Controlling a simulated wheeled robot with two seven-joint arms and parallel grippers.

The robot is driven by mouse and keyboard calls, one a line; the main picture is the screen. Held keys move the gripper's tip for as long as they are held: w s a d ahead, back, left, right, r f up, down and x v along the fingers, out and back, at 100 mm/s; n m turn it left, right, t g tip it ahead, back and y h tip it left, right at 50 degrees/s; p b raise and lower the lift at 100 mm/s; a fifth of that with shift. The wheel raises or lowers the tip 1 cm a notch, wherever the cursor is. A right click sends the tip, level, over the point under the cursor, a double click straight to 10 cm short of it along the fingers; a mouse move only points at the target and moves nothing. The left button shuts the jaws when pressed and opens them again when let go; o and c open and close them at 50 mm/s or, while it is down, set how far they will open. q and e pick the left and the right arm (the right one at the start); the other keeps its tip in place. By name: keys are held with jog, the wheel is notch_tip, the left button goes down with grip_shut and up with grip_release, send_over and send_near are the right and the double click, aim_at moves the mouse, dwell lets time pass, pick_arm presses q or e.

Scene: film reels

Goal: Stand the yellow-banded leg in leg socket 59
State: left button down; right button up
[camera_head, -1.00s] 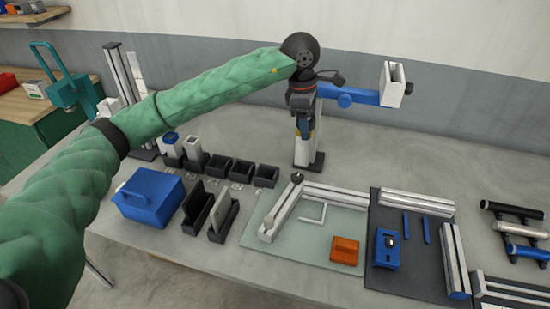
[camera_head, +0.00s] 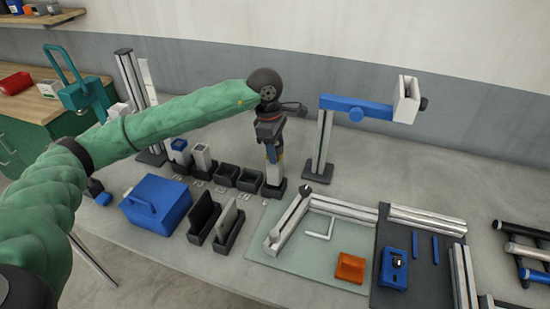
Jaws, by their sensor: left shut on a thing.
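My left gripper (camera_head: 272,148) points down and is shut on the yellow-banded leg (camera_head: 273,174), a pale post with a trace of yellow just under the fingers. The leg looks upright, with its lower end at the rightmost black socket (camera_head: 275,189) of the row. I cannot tell whether it is inside the socket or just above it. Two sockets to its left, one (camera_head: 250,181) and another (camera_head: 226,174), look empty. A white leg (camera_head: 202,158) and a blue-topped leg (camera_head: 180,152) stand in the left sockets. The socket tags are too small to read. My right gripper is not in view.
A white post stand (camera_head: 322,145) with a blue arm (camera_head: 358,106) rises just right of my gripper. A blue box (camera_head: 156,200) and black slotted holders (camera_head: 203,214) stand in front. A glass-like mat (camera_head: 300,262) carries rails and an orange block (camera_head: 350,267).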

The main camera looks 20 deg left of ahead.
pick_arm(q)
jog(key=shift+a+f, duration=0.15)
jog(key=shift+f, duration=1.95)
jog(key=shift+f, duration=0.1)
jog(key=c, duration=0.7)
grip_release()
jog(key=shift+c, duration=0.2)
